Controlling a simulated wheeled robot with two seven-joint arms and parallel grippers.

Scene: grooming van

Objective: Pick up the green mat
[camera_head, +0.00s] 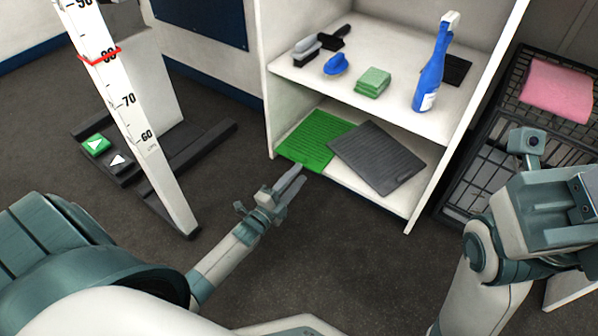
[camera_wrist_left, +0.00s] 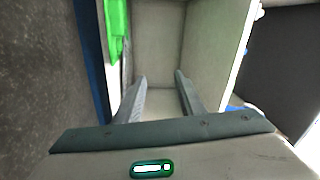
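The green mat (camera_head: 312,137) lies flat on the lower shelf of the white shelf unit, at its left front, with its front corner near the shelf edge. A dark grey ribbed mat (camera_head: 377,158) lies beside it on the right, touching or slightly overlapping it. My left gripper (camera_head: 299,171) is just in front of the green mat's front edge and appears empty. In the left wrist view its two fingers (camera_wrist_left: 160,82) are apart with nothing between them. A green piece, apparently the mat (camera_wrist_left: 117,30), shows there at upper left. My right arm is at the right; its fingers cannot be made out.
The shelf unit (camera_head: 424,203) has side walls and an upper shelf above the mats. That shelf holds brushes, a green cloth stack (camera_head: 373,82) and a blue spray bottle (camera_head: 431,72). A crate with a pink towel (camera_head: 557,90) stands right; a measuring post (camera_head: 135,115) stands left.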

